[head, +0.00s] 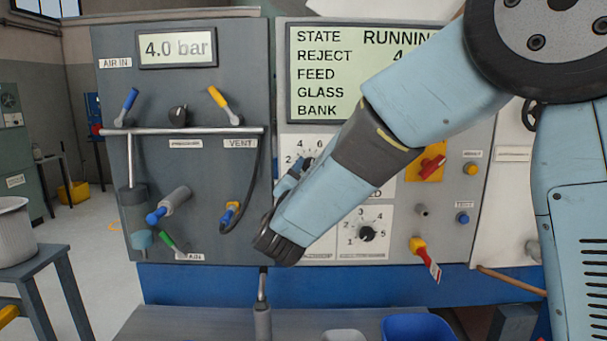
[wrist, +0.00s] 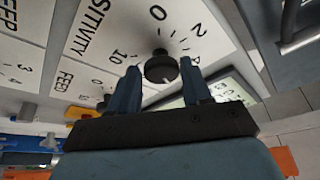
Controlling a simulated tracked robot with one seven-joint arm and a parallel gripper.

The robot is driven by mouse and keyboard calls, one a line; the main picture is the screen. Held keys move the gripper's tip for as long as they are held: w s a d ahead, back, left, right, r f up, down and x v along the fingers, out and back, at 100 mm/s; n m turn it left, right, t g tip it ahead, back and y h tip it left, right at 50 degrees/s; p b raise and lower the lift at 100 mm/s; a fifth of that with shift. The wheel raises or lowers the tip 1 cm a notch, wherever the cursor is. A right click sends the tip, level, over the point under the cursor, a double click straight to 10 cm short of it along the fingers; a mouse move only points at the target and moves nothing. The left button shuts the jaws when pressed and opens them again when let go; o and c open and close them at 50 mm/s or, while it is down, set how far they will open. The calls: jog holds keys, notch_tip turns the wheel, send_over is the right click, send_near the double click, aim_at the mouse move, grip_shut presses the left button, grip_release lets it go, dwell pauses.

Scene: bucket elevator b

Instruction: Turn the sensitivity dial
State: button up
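The sensitivity dial (wrist: 161,68) is a round black knob on a white plate printed "SITIVITY", with 0, 2 and 10 readable around it in the wrist view. In the head view the dial (head: 308,162) is partly hidden behind my arm, below the figures 4 and 6. My gripper (wrist: 160,73) is open, its two blue fingers pointing at the plate with one on each side of the knob. I cannot tell whether either finger touches it. In the head view my gripper (head: 297,172) is at the panel, mostly covered by my wrist.
A second dial (head: 367,234) marked 1 to 5 sits below right. A yellow and red rotary switch (head: 432,162) and a red tagged key (head: 425,258) are further right. A grey panel (head: 190,90) with levers and a rail is at left. A blue bin (head: 418,328) stands below.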

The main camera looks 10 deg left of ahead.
jog(key=o, duration=0.4)
jog(key=shift+c, duration=0.2)
jog(key=shift+s, duration=0.1)
jog(key=v, duration=1.3)
jog(key=shift+s, duration=0.25)
jog(key=shift+f, duration=0.15)
